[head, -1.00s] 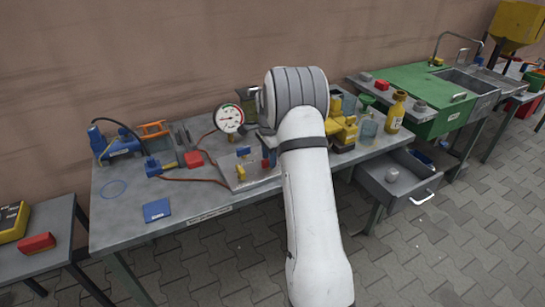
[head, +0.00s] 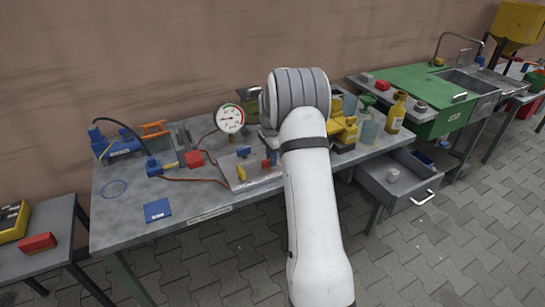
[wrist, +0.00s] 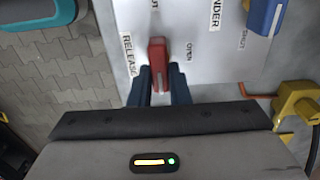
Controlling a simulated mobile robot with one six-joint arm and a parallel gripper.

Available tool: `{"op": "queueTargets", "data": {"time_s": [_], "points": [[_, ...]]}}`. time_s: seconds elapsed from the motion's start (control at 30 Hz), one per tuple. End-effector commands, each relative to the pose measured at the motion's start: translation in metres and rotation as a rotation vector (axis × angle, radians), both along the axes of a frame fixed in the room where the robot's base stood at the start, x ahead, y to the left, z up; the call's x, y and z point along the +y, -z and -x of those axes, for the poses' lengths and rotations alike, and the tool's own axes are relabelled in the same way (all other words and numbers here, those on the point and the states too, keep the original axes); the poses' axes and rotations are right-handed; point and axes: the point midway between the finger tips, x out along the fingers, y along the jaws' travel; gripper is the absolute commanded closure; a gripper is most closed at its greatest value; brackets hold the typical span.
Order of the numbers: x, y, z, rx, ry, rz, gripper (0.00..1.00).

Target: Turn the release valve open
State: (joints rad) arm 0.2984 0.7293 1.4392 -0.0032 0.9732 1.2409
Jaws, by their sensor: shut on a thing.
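The release valve's red handle (wrist: 158,60) is in the wrist view, on a pale panel (wrist: 215,75) beside a RELEASE label. It lies nearly upright in the picture, pointing towards a partly cut-off label ending in "UT", with OPEN to its right. My gripper (wrist: 158,82) is shut on the handle, one dark blue finger on each side. In the head view the red handle (head: 265,163) shows small beside my arm on the panel (head: 252,178). My arm hides most of the gripper there.
A pressure gauge (head: 229,118) stands behind the panel. An open drawer (head: 400,190) juts from the bench. Bare tabletop lies at the front left around a blue booklet (head: 157,210).

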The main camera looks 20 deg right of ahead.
Motion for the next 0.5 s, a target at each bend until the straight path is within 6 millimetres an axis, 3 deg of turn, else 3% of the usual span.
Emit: {"op": "queueTargets", "data": {"time_s": [0.27,0.5], "points": [[0.0102,-0.0008,-0.0011,-0.002,-0.076,-0.004,1.0],[0.012,-0.0008,-0.0012,-0.001,-0.251,-0.006,1.0]]}}
